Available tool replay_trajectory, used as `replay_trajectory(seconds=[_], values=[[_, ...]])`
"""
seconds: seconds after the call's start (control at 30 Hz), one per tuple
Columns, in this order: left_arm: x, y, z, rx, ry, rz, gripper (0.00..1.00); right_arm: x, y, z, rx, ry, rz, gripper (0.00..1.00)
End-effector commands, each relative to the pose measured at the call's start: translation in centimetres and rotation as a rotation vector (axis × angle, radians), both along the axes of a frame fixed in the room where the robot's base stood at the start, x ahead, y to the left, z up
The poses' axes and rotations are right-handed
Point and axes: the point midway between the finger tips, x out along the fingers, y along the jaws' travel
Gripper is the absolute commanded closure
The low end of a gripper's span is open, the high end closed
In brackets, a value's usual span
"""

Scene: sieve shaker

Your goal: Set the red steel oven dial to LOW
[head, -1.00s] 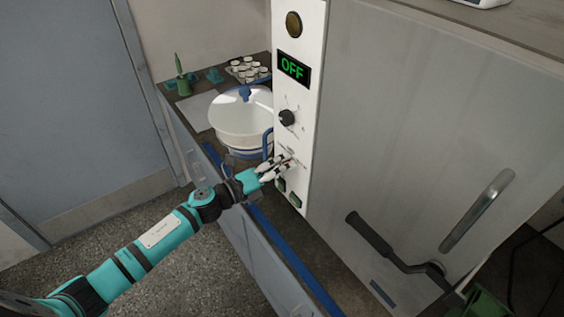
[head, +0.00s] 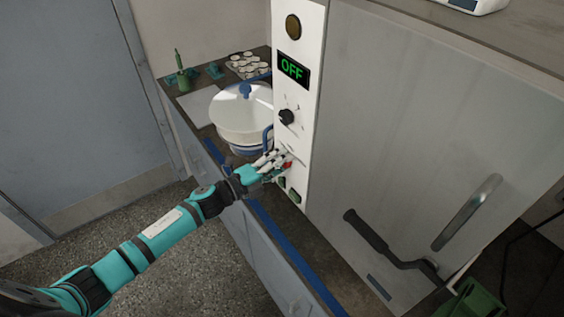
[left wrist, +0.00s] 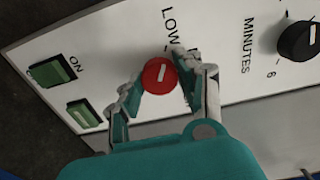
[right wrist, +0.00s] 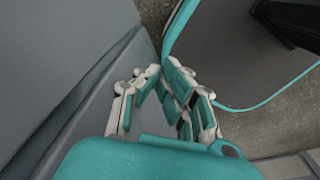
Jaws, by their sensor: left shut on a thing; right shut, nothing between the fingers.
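The red dial (head: 288,165) is low on the white control panel (head: 312,45) of the grey oven. My left gripper (head: 280,160) reaches it from the left. In the left wrist view, the red dial (left wrist: 159,76) sits between the fingers of my left gripper (left wrist: 160,85), which is shut on it. The dial's white mark is slightly tilted and points roughly up the picture, toward the LOW label (left wrist: 169,18). Other dial labels are hidden or not readable. My right gripper (right wrist: 155,75) is shut and empty, away from the panel.
A black MINUTES knob (head: 287,117) is above the red dial, and green buttons (left wrist: 52,71) are below it. The display (head: 293,69) reads OFF. A door handle (head: 470,213) sticks out at right.

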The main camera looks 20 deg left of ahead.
Motion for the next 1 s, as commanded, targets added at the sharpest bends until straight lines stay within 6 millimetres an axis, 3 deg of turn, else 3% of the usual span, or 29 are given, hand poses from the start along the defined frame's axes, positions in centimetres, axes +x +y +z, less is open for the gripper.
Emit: replay_trajectory(seconds=[0.27,0.3,0.47,0.77,1.0], values=[[0.0,0.0,-0.1,-0.003,0.005,0.001,0.97,0.0,0.0,0.0,0.0,0.0,0.0,1.0],[0.0,0.0,-0.1,-0.003,0.005,0.001,0.63,0.0,0.0,0.0,0.0,0.0,0.0,1.0],[0.0,0.0,-0.1,-0.003,0.003,0.0,0.42,0.0,0.0,0.0,0.0,0.0,0.0,1.0],[-0.1,0.1,0.0,-0.001,0.002,0.0,0.41,0.1,0.0,0.0,0.0,0.0,0.0,1.0],[-2.7,2.1,-0.3,0.001,0.006,0.0,0.41,0.0,0.1,0.0,0.001,0.0,0.0,1.0]])
